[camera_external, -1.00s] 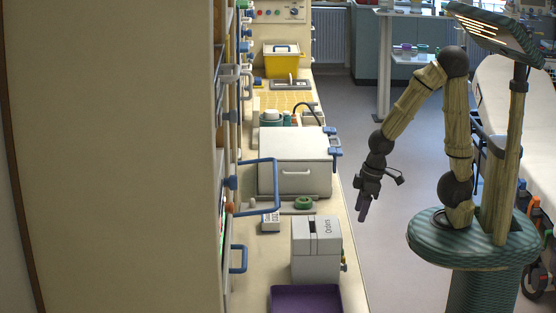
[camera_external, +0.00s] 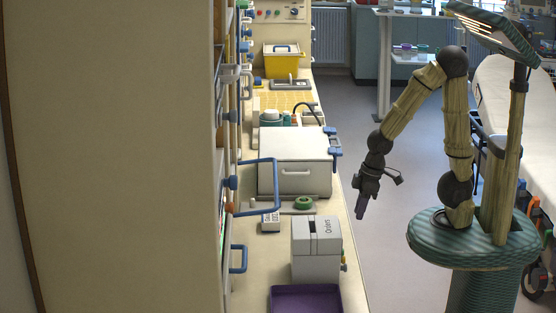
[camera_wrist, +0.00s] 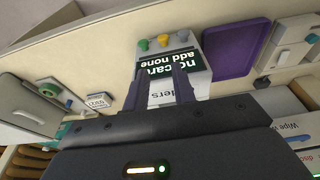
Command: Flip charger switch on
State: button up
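My gripper (camera_external: 360,214) hangs pointing down over the right edge of the counter, beside the grey Orders box (camera_external: 316,262). In the wrist view my gripper (camera_wrist: 160,72) has its two dark fingers apart with nothing held between them. Behind them is the Orders box (camera_wrist: 161,92), with a dark display and green, yellow and grey knobs. No switch is clearly labelled as the charger's. A pale panel with a small raised switch-like part (camera_wrist: 284,57) shows at the right of the wrist view; I cannot tell if it is the charger switch.
A purple tray (camera_external: 305,300) lies in front of the Orders box. A white lidded case (camera_external: 295,165) stands farther back, with a green ring (camera_external: 304,203) before it. Blue handles (camera_external: 238,259) stick out from the left cabinet.

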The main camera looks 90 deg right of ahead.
jog(key=w+a, duration=0.4)
jog(key=w+a+r, duration=0.1)
jog(key=w, duration=0.1)
jog(key=shift+w+a+p, duration=0.3)
jog(key=shift+w+a, duration=0.1)
grip_shut()
jog(key=w+a, duration=0.4)
jog(key=a, duration=0.9)
jog(key=w+a+p, duration=0.1)
jog(key=w+a, duration=0.2)
jog(key=a, duration=1.1)
jog(key=shift+w+r, duration=0.25)
jog(key=shift+w, duration=0.15)
